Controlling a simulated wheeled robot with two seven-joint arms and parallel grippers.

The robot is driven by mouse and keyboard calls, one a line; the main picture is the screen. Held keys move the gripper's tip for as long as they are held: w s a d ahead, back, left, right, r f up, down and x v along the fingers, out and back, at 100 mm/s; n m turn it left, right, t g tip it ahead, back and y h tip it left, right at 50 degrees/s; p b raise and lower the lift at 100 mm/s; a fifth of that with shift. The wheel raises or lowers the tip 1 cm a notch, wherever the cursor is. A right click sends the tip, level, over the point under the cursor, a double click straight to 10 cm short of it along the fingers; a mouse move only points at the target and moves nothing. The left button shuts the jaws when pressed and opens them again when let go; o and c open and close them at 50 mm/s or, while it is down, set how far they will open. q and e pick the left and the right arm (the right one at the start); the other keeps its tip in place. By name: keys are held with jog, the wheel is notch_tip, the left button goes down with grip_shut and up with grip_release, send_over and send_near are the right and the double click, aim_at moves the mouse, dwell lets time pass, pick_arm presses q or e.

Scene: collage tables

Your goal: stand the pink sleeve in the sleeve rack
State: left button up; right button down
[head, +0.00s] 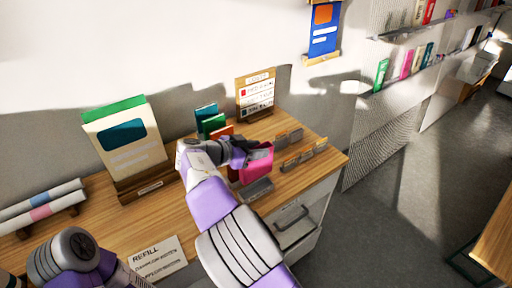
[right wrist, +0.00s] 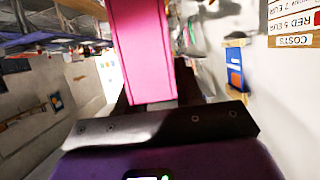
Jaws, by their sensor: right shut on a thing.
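The pink sleeve (head: 257,163) is in my right gripper (head: 246,156), at the right part of the wooden table. In the right wrist view the pink sleeve (right wrist: 143,50) rises from the dark jaws, which are shut on it. A low grey rack (head: 284,137) with slots and small wooden blocks stands on the table close to the right of the sleeve. I cannot tell whether the sleeve touches it. Another grey piece (head: 257,189) is just below the sleeve. My left gripper is not in view; a part of my left arm shows at the lower left.
A cream folder (head: 125,150) stands in a wooden holder at the left. Teal, green and orange books (head: 211,121) stand behind my right gripper, beside a price sign (head: 256,92). A refill card (head: 155,258) lies in front. Rolls (head: 40,205) lie far left.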

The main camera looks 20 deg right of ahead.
aim_at(257, 176)
jog(key=shift+f+b, duration=1.25)
jog(key=shift+f, duration=1.65)
jog(key=shift+b, duration=0.5)
jog(key=shift+a+b, duration=0.1)
jog(key=shift+b, duration=0.2)
jog(key=shift+f+b, duration=0.75)
jog(key=shift+b, duration=0.2)
jog(key=shift+f, duration=0.1)
jog(key=shift+s+f+b, duration=0.35)
jog(key=shift+f+b, duration=0.25)
jog(key=shift+b, duration=0.35)
